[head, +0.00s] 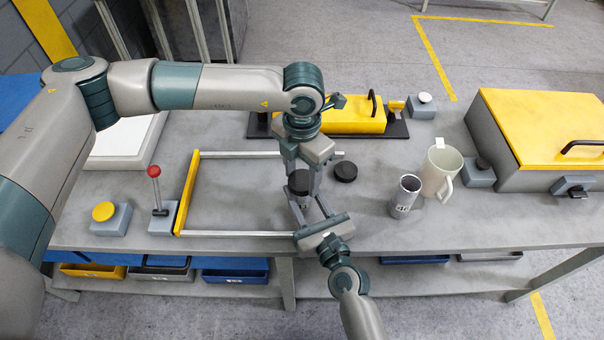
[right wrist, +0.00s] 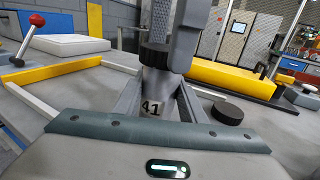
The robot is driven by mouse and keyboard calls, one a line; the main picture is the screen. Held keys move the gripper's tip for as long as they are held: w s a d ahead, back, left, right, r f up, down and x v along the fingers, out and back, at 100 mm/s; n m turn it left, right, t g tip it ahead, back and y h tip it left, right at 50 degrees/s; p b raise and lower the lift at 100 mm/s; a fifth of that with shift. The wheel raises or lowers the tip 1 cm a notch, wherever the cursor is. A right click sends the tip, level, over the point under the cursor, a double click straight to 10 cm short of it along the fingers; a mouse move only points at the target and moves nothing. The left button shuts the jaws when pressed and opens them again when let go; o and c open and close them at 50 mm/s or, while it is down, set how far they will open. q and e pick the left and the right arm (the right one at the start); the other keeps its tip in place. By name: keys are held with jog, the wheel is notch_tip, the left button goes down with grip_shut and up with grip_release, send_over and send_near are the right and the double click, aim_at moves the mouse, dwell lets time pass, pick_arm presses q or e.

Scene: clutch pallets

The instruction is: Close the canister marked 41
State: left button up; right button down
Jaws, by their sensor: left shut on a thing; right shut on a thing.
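The canister marked 41 (right wrist: 154,88) is a grey cylinder standing upright in the right wrist view, its number facing that camera. My right gripper (right wrist: 157,100) is shut around its body, one finger on each side. A black ridged lid (right wrist: 154,55) is at the canister's mouth; I cannot tell how firmly it sits. In the head view the lid (head: 299,181) is between the fingers of my left gripper (head: 302,174), which is shut on it from above. The canister's body is mostly hidden there by the lid and my right gripper (head: 306,206).
A second, open canister (head: 404,198) stands beside a pale mug (head: 440,172) at the right. A loose black lid (head: 345,171) lies just right of my grippers. A yellow-ended rail frame (head: 187,193) is at the left. A large yellow-lidded box (head: 540,125) fills the right end.

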pick_arm(q)
jog(key=m, duration=0.5)
jog(key=shift+m, duration=0.3)
jog(key=m, duration=0.5)
jog(key=shift+m, duration=0.3)
jog(key=o, duration=1.3)
jog(key=shift+c, duration=0.2)
notch_tip(320, 180, up, 12)
pick_arm(e)
jog(key=c, duration=1)
grip_release()
jog(key=shift+c, duration=0.2)
